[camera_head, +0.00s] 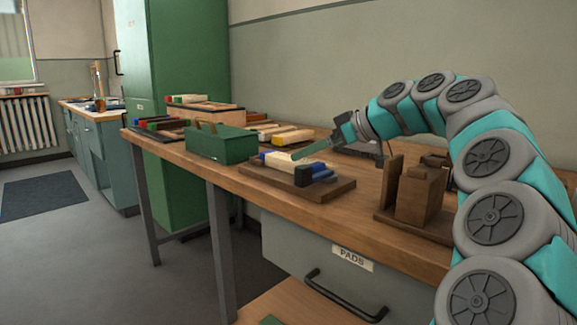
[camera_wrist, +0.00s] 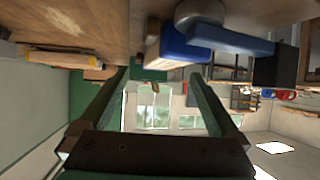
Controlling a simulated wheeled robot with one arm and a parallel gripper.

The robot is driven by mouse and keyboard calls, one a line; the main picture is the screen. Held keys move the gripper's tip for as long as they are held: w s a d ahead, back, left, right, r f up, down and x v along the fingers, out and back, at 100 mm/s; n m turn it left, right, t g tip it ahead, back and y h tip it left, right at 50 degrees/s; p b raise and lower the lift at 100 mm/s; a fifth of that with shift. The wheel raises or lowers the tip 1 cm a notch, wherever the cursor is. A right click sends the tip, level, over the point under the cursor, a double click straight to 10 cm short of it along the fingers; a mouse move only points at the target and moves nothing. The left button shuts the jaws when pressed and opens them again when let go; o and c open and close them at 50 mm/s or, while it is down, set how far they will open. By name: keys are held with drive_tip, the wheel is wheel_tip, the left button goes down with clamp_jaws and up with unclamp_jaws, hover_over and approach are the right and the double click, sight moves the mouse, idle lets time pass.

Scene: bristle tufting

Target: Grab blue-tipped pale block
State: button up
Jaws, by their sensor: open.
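The blue-tipped pale block (camera_head: 281,161) lies on a low wooden board (camera_head: 325,192), its blue end toward the left. It also appears in the wrist view (camera_wrist: 153,38), at the top middle, with a blue face turned to the camera. In the head view my gripper (camera_head: 296,155) reaches in from the right, with one long green finger seen over the block's right part. In the wrist view my gripper (camera_wrist: 158,76) has its two fingers wide apart and nothing between them near the palm. Whether the fingers touch the block cannot be told.
A blue piece (camera_head: 322,171) and a black block (camera_head: 306,182) sit close on the block's right. A green box (camera_head: 220,145) stands to the left, with more blocks behind. A brown wooden stand (camera_head: 418,195) is at the right. The bench's front edge is bare.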

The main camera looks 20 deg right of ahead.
sight(290, 163)
drive_tip(key=x, duration=0.4)
drive_tip(key=shift+w+a, duration=0.2)
drive_tip(key=shift+a, duration=0.25)
clamp_jaws()
idle(0.4)
